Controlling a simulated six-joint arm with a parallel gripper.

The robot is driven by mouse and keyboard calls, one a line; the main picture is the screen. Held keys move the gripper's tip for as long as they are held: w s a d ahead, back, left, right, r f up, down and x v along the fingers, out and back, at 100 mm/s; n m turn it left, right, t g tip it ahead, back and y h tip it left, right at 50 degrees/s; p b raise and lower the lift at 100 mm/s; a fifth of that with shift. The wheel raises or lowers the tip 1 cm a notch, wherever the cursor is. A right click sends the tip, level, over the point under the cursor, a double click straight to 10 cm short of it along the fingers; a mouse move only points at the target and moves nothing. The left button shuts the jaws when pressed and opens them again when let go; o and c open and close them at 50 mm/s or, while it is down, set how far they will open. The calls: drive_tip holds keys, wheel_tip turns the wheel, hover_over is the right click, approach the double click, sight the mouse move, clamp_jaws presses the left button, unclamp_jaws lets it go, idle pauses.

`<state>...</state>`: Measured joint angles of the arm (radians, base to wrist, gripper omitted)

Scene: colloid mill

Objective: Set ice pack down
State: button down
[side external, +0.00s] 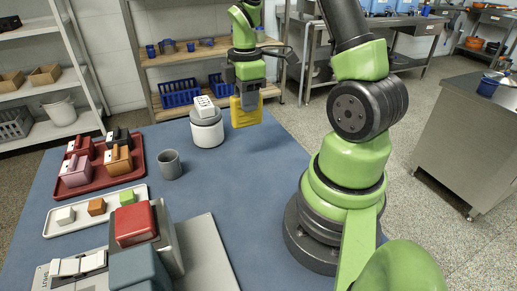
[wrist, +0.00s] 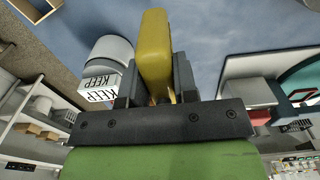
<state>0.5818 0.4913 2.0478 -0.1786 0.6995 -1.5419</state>
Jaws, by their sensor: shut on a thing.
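The yellow slab, which I take to be the ice pack (side external: 246,112), is upright in my gripper (side external: 248,90) at the far side of the blue table. My gripper points down and is shut on its upper part. In the wrist view the yellow ice pack (wrist: 155,45) stands out from between the two dark fingers (wrist: 157,88). I cannot tell whether its lower edge touches the table.
A white-and-grey jar (side external: 207,130) with a white block (side external: 205,107) on top stands just left of the ice pack. A grey cup (side external: 169,164), a red tray (side external: 133,168) with several blocks, and a white tray (side external: 75,222) stand farther left. The table right of the cup is clear.

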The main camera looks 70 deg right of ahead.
drive_tip(key=s+d, duration=0.2)
drive_tip(key=d, duration=0.3)
drive_tip(key=shift+a+f, duration=0.2)
drive_tip(key=shift+f, duration=4.8)
drive_tip(key=c, duration=0.9)
unclamp_jaws()
drive_tip(key=shift+f, duration=0.15)
